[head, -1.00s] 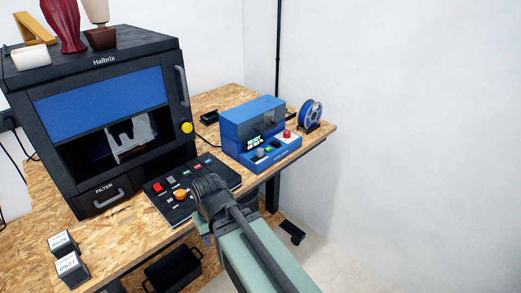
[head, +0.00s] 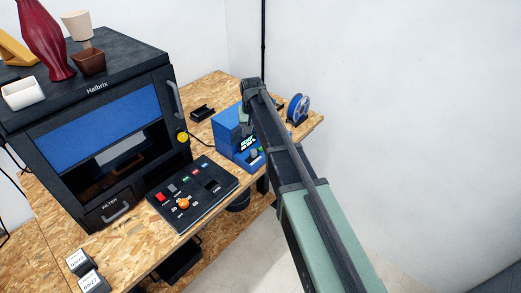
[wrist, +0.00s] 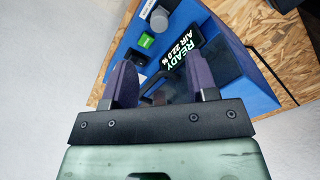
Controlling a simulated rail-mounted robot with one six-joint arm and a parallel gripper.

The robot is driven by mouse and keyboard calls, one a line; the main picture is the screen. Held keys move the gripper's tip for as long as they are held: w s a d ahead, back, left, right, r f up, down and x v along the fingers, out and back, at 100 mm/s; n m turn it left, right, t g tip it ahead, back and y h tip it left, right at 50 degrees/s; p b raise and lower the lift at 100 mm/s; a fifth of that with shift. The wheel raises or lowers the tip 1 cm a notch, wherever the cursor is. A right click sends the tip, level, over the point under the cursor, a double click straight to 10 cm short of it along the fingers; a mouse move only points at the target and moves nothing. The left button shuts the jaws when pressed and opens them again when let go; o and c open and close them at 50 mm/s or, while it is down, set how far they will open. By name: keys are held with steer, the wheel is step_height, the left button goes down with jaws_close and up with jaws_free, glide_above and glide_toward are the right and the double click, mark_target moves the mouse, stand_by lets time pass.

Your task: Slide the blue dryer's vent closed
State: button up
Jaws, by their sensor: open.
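A dark bar (wrist: 150,84) shows between the fingers. I cannot tell whether it belongs to the vent, nor how the vent stands.
A black Halbrix printer (head: 95,90) with a blue window stands at the left. A control panel (head: 207,187) with coloured buttons lies in front of it. A blue filament spool (head: 298,109) stands beyond my arm near the bench's right end. White wall lies to the right.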

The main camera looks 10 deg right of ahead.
mark_target(254, 151)
step_height(254, 151, down, 10)
steer(key=b, duration=0.9)
steer(key=shift+f, duration=0.15)
steer(key=shift+r, duration=0.2)
jaws_close()
